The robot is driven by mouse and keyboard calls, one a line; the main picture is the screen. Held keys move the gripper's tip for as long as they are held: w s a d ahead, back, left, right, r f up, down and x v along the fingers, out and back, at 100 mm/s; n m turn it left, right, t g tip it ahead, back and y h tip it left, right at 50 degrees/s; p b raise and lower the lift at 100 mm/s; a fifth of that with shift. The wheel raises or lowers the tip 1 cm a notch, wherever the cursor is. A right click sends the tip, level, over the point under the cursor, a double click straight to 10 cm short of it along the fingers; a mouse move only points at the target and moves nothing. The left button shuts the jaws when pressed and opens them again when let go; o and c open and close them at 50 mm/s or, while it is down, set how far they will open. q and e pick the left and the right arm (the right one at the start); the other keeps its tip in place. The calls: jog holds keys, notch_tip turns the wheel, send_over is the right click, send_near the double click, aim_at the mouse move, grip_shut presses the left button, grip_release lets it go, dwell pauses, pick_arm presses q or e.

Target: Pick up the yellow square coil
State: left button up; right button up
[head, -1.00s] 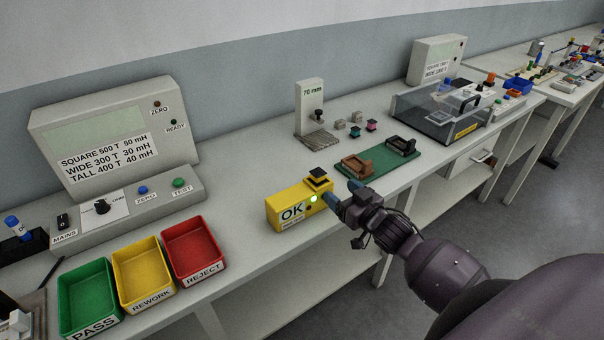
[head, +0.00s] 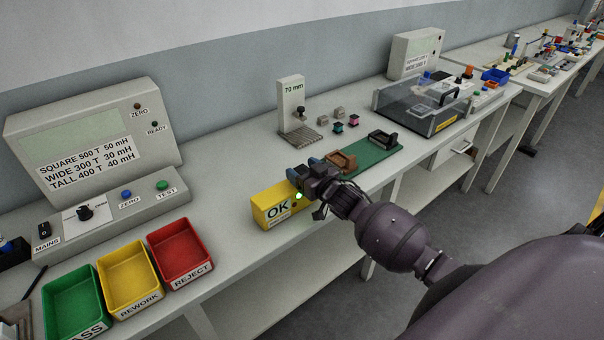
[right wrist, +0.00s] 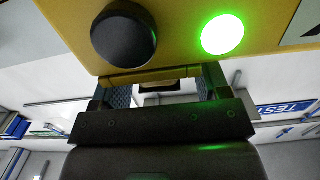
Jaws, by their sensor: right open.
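The yellow tester box marked OK (head: 272,207) stands on the bench with its green lamp lit. In the right wrist view its face (right wrist: 178,20) fills the top, with a black button and the green lamp. My right gripper (head: 304,167) is open at the top of this box. It hides the yellow square coil with black flanges in the head view. In the right wrist view a yellowish band (right wrist: 150,76) shows between the open fingers (right wrist: 160,90); it looks like part of the coil, but contact cannot be told. My left gripper is out of view.
A green board with a brown holder (head: 343,160) and a black holder lies just behind the gripper. A 70 mm gauge (head: 291,105) stands at the back. Green, yellow and red trays (head: 180,250) and a grey meter (head: 95,140) are left. Bench between is clear.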

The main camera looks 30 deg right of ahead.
aim_at(302, 169)
jog(key=shift+w, duration=0.3)
jog(key=c, duration=1.1)
notch_tip(302, 169, up, 20)
jog(key=p, duration=0.1)
